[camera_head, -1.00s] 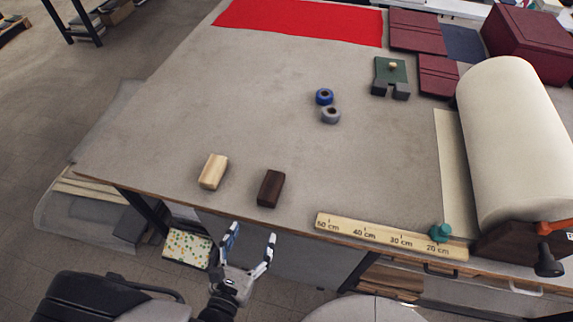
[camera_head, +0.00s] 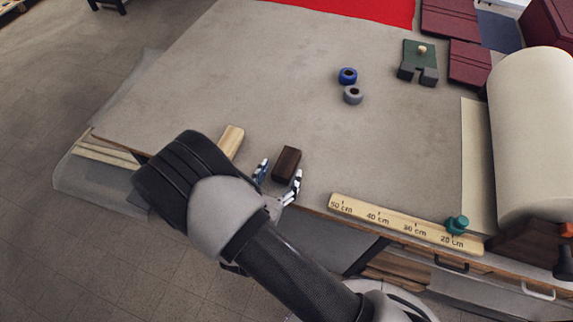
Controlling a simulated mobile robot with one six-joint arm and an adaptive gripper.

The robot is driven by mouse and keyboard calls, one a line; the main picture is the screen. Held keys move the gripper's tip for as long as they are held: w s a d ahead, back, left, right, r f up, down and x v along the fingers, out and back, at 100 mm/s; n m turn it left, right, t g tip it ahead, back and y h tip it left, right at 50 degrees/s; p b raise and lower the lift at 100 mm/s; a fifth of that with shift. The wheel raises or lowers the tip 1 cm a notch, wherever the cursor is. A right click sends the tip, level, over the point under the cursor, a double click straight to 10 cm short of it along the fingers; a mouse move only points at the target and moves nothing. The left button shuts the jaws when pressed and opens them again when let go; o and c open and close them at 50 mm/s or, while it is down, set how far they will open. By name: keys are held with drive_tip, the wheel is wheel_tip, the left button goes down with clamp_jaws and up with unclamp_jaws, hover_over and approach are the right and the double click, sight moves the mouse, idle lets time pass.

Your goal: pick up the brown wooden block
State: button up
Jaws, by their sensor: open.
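The brown wooden block (camera_head: 287,163) is dark and oblong and lies on the grey table near its front edge. My gripper (camera_head: 279,176) is open, with one finger on each side of the block's near end. I cannot tell whether either finger touches it. My arm hides the palm and part of the table edge.
A pale wooden block (camera_head: 231,141) lies just left, partly hidden by my arm. A wooden ruler (camera_head: 391,220) with a green knob (camera_head: 457,224) lies to the right along the front edge. Blue tape (camera_head: 348,75) and grey tape (camera_head: 353,95) lie farther back. The table's middle is clear.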

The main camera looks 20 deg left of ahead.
sight(285, 164)
drive_tip(key=w, duration=0.4)
drive_tip(key=shift+d+f, duration=0.15)
drive_tip(key=shift+f, duration=0.2)
drive_tip(key=shift+c, duration=0.6)
drive_tip(key=shift+s, duration=0.1)
drive_tip(key=c, duration=1.1)
drive_tip(key=shift+r, duration=0.1)
drive_tip(key=shift+c, duration=0.2)
